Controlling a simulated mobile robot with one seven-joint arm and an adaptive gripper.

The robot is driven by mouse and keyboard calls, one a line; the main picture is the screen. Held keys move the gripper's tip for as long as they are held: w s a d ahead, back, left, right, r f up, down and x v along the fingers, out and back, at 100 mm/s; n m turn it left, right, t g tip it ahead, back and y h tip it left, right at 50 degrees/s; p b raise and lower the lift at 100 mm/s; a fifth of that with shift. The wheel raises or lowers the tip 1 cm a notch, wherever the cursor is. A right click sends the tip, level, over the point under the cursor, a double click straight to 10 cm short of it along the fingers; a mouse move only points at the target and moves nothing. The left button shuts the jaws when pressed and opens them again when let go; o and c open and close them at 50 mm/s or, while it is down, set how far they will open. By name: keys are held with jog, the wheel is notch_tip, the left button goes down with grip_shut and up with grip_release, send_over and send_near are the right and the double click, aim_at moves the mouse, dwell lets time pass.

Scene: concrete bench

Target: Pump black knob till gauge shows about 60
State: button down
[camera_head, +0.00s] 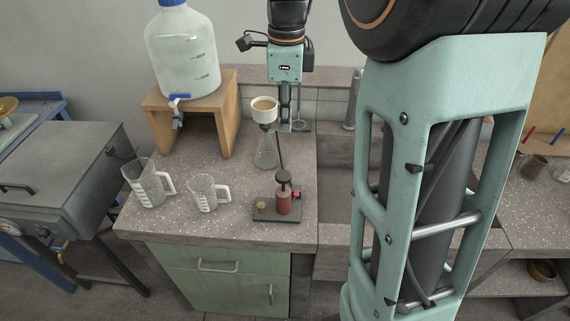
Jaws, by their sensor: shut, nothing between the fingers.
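A small hand pump stands near the bench's front edge, with a red cylinder (283,204) on a dark base plate (290,219). Its black knob (283,177) sits on top of the cylinder. A small brass-coloured round part (262,207) is on the plate's left; I cannot tell whether it is the gauge, and no reading is legible. A thin dark rod or tube runs from near the funnel down toward the knob. My gripper (286,126) hangs pointing down behind the pump, shut and empty, above and apart from the knob.
A white funnel (264,108) tops a glass flask (266,150) just left of my gripper. Two clear measuring jugs (150,184) (207,194) stand on the left. A water carboy (184,55) sits on a wooden stand (225,110). My arm hides the bench's right part.

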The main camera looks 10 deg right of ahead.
aim_at(285, 174)
notch_tip(285, 174, down, 14)
jog(key=shift+a+r, duration=0.1)
jog(key=shift+r, duration=0.1)
jog(key=shift+f, duration=0.1)
dwell(0.3)
jog(key=shift+s+f+b, duration=0.1)
jog(key=shift+f+b, duration=1.15)
jog(key=shift+f, duration=0.75)
jog(key=shift+r, duration=0.1)
